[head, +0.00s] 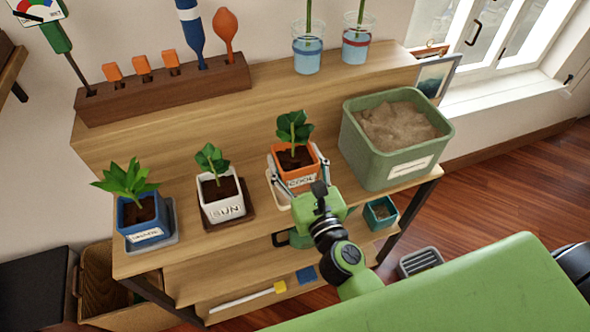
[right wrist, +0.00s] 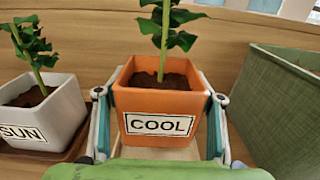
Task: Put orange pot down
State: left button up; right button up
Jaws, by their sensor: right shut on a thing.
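The orange pot (head: 297,176) holds soil and a green plant and bears a label reading COOL. It is upright at the shelf top, between the white SUN pot and the green bin. My right gripper (head: 297,185) is shut on its two sides; the fingers also show around the orange pot (right wrist: 160,104) in the right wrist view. A pale saucer (head: 278,192) shows partly beside and below the pot; whether the pot touches it, I cannot tell. My left gripper is not in view.
The white SUN pot (head: 221,197) and a blue pot (head: 142,218) stand on saucers to the left. A green bin of soil (head: 392,160) stands close on the right. A wooden tool rack (head: 165,93) and two glasses (head: 307,55) are on the upper tier behind.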

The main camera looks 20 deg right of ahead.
aim_at(295, 167)
jog(key=f+b, duration=0.3)
jog(key=shift+w+f, duration=0.25)
jog(key=shift+f, duration=0.05)
jog(key=shift+r, duration=0.15)
jog(key=o, duration=1.6)
jog(key=shift+f, duration=0.25)
jog(key=shift+c, duration=0.2)
